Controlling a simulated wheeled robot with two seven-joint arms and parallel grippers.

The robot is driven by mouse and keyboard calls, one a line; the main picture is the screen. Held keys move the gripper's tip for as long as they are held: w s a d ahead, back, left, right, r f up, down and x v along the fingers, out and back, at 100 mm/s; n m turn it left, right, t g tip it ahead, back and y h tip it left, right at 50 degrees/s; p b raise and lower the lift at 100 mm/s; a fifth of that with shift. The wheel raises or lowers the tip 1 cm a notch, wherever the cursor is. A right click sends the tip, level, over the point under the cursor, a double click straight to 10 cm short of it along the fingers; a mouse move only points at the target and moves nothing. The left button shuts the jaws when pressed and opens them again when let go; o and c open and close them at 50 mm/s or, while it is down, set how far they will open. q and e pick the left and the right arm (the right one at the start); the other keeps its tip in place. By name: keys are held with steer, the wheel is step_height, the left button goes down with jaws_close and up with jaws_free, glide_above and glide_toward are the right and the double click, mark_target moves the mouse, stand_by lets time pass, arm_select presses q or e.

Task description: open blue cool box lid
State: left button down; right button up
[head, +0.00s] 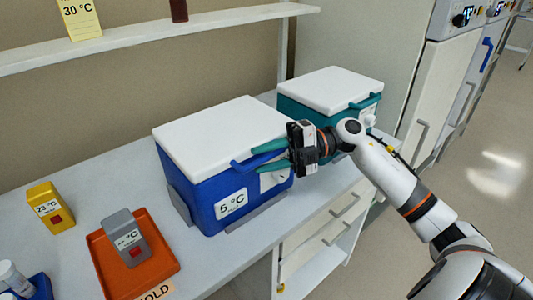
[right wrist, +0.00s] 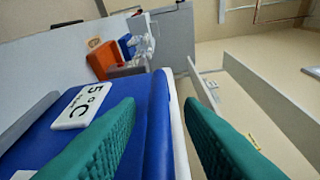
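The blue cool box (head: 205,195) stands on the bench with its white lid (head: 215,130) shut. A blue handle (head: 243,163) shows at the lid's front edge. My right gripper (head: 259,158) is at the front right of the box, its two teal fingers apart, one above the other, at the level of the lid's edge. In the right wrist view, the blue box wall (right wrist: 40,150) and the white lid edge (right wrist: 178,130) show between and behind the open fingers (right wrist: 162,115). I cannot tell whether they touch the handle. My left gripper is not in view.
A teal cool box (head: 330,92) with a white lid stands behind, close to my right arm. An orange tray (head: 100,262) holds a grey device (head: 122,236). A yellow device (head: 50,208) stands to its left. A shelf (head: 140,35) runs above the bench.

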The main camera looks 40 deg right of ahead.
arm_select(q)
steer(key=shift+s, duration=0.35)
arm_select(e)
jaws_close()
